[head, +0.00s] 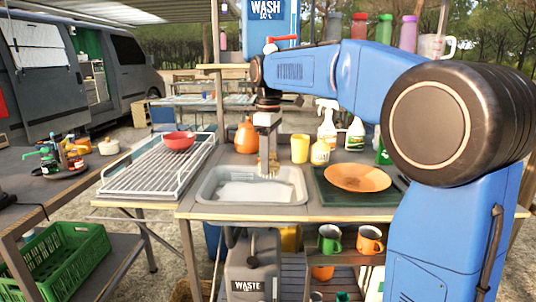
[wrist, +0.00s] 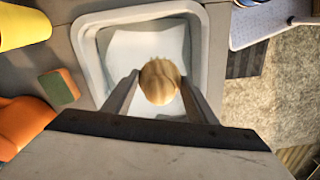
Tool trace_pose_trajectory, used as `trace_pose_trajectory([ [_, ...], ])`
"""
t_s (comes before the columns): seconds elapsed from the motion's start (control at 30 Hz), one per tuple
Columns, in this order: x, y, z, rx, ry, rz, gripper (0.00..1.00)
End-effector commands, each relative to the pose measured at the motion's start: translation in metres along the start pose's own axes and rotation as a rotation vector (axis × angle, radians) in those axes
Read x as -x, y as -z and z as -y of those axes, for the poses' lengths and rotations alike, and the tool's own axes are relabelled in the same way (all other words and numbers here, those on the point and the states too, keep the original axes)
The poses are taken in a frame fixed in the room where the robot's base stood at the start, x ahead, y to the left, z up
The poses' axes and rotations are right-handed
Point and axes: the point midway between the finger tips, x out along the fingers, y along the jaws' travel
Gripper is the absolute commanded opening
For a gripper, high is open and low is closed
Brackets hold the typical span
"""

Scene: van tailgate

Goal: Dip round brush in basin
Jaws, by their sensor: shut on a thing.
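The basin (head: 215,187) is a light, rounded rectangular tub set in the grey counter, with whitish contents. It also shows in the wrist view (wrist: 208,60). My gripper (head: 268,150) points down over the basin's back part. In the wrist view its two fingers (wrist: 160,92) are closed on the round brush (wrist: 160,82), which shows as a tan, wooden-looking knob. In the head view the brush's tan lower part (head: 268,168) hangs below the fingers, at about the basin's back rim. I cannot tell whether its bristles touch the contents.
A white rack (head: 150,178) with a red bowl (head: 179,141) stands left of the basin. An orange plate (head: 357,178) lies on a dark green mat at right. A yellow cup (head: 299,148), orange jug (head: 246,137) and spray bottles (head: 327,122) stand behind. A sponge (wrist: 59,87) lies beside the basin.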

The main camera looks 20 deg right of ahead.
Motion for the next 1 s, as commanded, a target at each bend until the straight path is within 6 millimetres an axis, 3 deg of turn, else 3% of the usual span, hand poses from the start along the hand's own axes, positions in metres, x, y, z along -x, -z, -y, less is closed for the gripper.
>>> trace_pose_trajectory([
  [1.0, -0.082, 0.0, 0.0, 0.001, 0.001, 0.0, 0.34],
])
